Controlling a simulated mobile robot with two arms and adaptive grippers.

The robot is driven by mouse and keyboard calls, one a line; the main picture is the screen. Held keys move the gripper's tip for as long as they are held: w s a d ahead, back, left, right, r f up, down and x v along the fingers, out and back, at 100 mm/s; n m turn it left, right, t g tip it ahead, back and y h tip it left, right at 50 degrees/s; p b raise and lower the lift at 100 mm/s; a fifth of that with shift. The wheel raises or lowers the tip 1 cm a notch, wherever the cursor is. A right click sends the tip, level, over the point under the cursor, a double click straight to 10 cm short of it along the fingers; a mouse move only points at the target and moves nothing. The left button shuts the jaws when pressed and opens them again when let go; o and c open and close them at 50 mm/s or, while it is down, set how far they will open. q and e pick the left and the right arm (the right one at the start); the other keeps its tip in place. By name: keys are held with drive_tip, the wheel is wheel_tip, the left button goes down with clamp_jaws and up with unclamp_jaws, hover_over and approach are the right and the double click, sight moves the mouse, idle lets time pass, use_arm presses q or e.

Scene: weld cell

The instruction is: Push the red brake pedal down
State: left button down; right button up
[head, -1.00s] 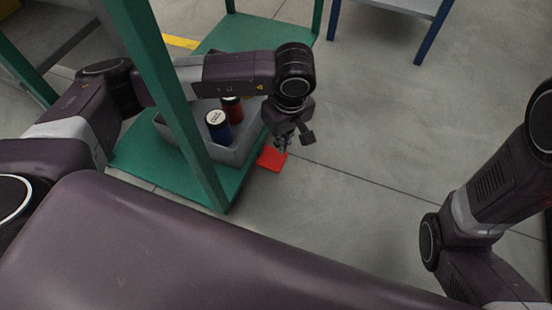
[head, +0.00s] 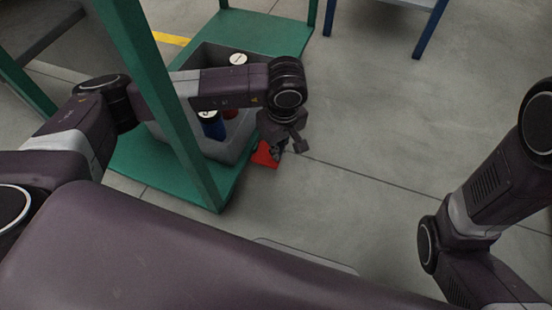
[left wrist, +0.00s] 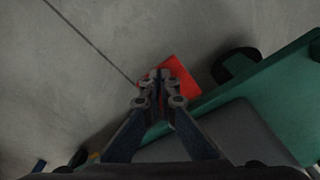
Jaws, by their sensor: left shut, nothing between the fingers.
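The red brake pedal (head: 265,155) sticks out low at the right side of the green cart, just above the grey floor. It also shows in the left wrist view (left wrist: 181,75), a flat red plate beyond my fingertips. My left gripper (head: 277,152) is over the pedal and hides part of it. In the left wrist view its fingers (left wrist: 160,75) are shut with nothing between them, and the tips overlap the pedal. I cannot tell whether they touch it. My right gripper is out of view; only part of my right arm shows at the right edge.
The green cart (head: 180,185) carries a grey bin (head: 240,148) with a blue can (head: 212,128) and other cans. A green post (head: 165,100) stands before my left arm. A black wheel (left wrist: 235,65) is beside the pedal. The floor to the right is clear.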

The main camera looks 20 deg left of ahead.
use_arm(q)
drive_tip(key=shift+f, duration=0.1)
wheel_tip(320, 180, down, 3)
drive_tip(key=shift+r+b, duration=0.15)
drive_tip(key=shift+b, duration=1)
drive_tip(key=shift+r, duration=0.15)
drive_tip(key=shift+s+d+r+p, duration=0.25)
drive_tip(key=shift+d+p, duration=0.05)
drive_tip(key=shift+p, duration=0.15)
drive_tip(key=shift+s+d+r+p, duration=0.15)
drive_tip(key=shift+s+d, duration=0.2)
drive_tip(key=shift+d, duration=0.1)
drive_tip(key=shift+s+d+r+p, duration=0.1)
drive_tip(key=shift+s+d+p, duration=0.05)
drive_tip(key=shift+s+d, duration=0.25)
drive_tip(key=shift+r, duration=0.1)
wheel_tip(320, 180, up, 12)
drive_tip(key=d, duration=0.1)
drive_tip(key=shift+s, duration=0.3)
